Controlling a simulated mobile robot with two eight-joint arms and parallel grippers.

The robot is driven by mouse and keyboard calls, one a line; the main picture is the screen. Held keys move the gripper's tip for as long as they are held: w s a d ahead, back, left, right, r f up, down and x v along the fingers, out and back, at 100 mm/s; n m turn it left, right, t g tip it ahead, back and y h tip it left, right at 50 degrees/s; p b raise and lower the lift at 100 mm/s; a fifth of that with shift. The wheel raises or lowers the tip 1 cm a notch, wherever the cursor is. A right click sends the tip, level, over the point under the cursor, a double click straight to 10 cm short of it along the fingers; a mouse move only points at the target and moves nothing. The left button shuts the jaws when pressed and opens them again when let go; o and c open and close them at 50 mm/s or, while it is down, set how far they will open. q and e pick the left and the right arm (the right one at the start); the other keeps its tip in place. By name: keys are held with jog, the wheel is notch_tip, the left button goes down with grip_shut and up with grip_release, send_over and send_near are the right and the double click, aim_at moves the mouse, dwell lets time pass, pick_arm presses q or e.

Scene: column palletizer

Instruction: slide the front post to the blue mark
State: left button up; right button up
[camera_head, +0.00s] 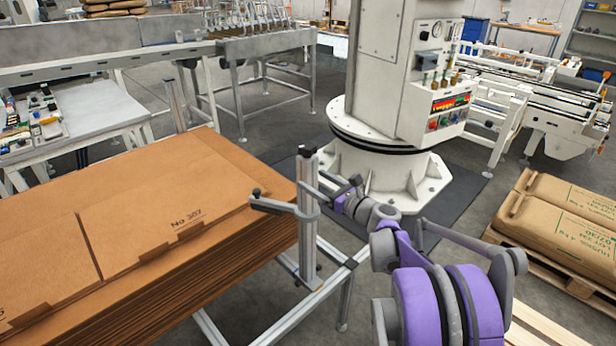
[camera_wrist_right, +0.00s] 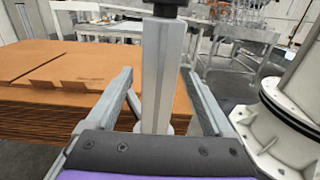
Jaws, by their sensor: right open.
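The front post (camera_head: 308,235) is an upright aluminium profile with a dark knob at its top. It stands at the near right corner of the cardboard stack, on an aluminium frame. It also shows in the right wrist view (camera_wrist_right: 160,75). My right gripper (camera_head: 318,193) is open at the post, below its top. In the right wrist view the post stands between the two grey fingers, with gaps visible on both sides. I see no blue mark in either view. My left gripper is not in view.
The stack of brown cardboard sheets (camera_head: 150,205) lies left of the post. Another upright post (camera_head: 175,105) stands behind the stack. The white machine column (camera_head: 385,150) is behind my gripper. Brown sacks (camera_head: 565,220) lie on a pallet at the right.

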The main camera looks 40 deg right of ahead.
jog(key=shift+w+a, duration=0.2)
jog(key=shift+w, duration=1.5)
grip_shut()
